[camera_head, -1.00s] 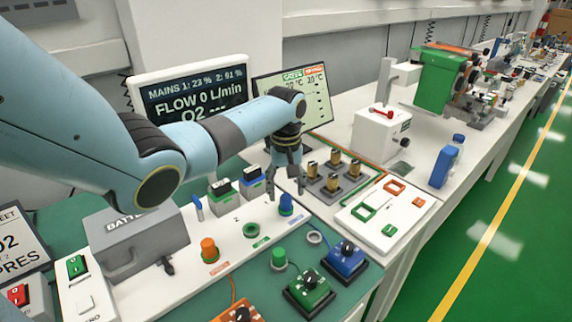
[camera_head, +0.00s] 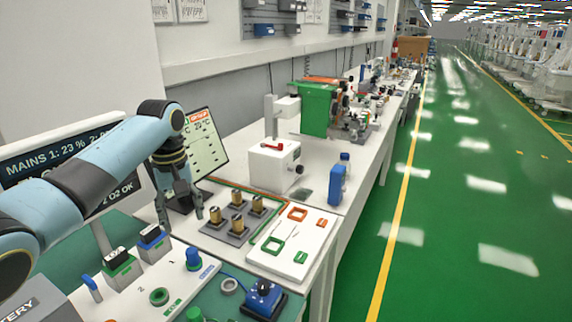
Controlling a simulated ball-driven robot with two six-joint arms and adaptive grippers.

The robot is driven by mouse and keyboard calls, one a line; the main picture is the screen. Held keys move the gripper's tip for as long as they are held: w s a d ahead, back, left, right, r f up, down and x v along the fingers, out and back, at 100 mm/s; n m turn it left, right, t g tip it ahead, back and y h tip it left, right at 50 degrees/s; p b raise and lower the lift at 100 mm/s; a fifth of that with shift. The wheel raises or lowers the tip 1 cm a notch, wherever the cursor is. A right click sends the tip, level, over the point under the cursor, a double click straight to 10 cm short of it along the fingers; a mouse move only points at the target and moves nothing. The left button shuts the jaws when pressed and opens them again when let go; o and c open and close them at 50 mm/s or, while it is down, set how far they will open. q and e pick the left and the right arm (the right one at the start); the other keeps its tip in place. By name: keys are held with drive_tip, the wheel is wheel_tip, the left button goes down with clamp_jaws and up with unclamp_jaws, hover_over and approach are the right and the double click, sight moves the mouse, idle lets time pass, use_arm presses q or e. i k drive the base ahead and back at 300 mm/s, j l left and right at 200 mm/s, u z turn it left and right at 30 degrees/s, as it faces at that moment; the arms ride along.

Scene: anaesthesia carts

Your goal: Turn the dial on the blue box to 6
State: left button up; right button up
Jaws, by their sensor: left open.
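The blue box (camera_head: 250,304) sits at the bottom edge of the view, on the green mat near the bench's front. Its black dial (camera_head: 264,287) is on top; the dial's numbers are too small to read. My left gripper (camera_head: 182,222) hangs fingers down from the arm coming in from the left. It is open with nothing between its fingers, up and to the left of the blue box and apart from it. My right gripper is not in view.
A blue knob (camera_head: 193,259) stands on the white panel between gripper and box. A grey block with several brass posts (camera_head: 237,223) and a white board with coloured frames (camera_head: 315,237) lie to the right. A tilted screen (camera_head: 207,145) stands behind. The floor aisle (camera_head: 450,230) is clear.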

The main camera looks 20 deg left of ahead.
sight(263, 287)
drive_tip(key=k+l, duration=0.55)
drive_tip(key=l, duration=0.15)
drive_tip(key=k+l, duration=0.6)
drive_tip(key=l, duration=0.15)
